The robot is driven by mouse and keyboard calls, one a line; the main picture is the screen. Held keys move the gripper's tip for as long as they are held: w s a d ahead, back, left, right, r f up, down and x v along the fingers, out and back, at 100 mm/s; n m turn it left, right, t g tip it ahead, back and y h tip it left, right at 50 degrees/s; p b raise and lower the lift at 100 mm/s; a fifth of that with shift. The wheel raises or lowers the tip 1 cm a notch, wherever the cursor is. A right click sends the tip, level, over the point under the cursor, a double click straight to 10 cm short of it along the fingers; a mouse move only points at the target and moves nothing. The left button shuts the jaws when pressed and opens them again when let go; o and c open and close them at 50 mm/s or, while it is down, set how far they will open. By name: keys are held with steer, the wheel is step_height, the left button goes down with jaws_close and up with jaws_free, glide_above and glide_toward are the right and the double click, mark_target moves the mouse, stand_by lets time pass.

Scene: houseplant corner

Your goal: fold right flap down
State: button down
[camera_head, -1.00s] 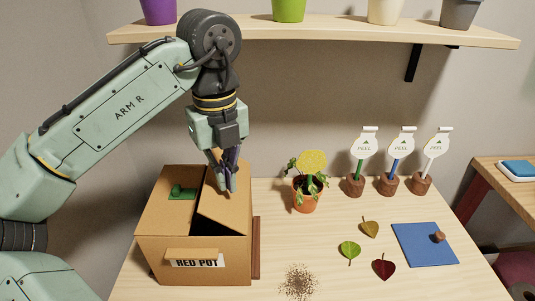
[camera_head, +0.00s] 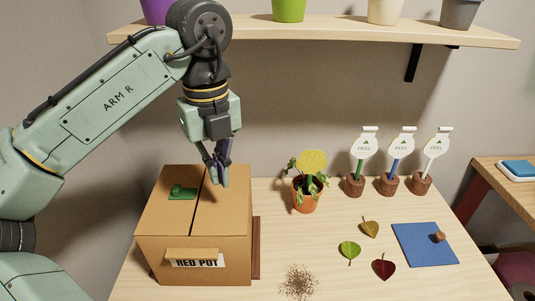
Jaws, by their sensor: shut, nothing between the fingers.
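A cardboard box (camera_head: 212,255) labelled RED POT stands at the left of the table. Its right flap (camera_head: 228,207) lies flat, level with the left flap (camera_head: 165,212), with a thin dark seam between them. A green piece (camera_head: 182,193) lies on the left flap near the back. My gripper (camera_head: 219,184) is shut and empty, pointing down at the back part of the right flap. I cannot tell whether its tips touch the cardboard. The inside of the box is hidden.
Right of the box are a potted yellow plant (camera_head: 307,190), several leaves (camera_head: 369,227), spilled soil (camera_head: 299,282), a blue mat (camera_head: 420,240) and PEEL markers in brown bases (camera_head: 388,185). A shelf (camera_head: 330,33) with pots hangs above.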

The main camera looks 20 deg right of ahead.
step_height(320, 180, up, 8)
steer(key=shift+f, duration=0.2)
stand_by(0.6)
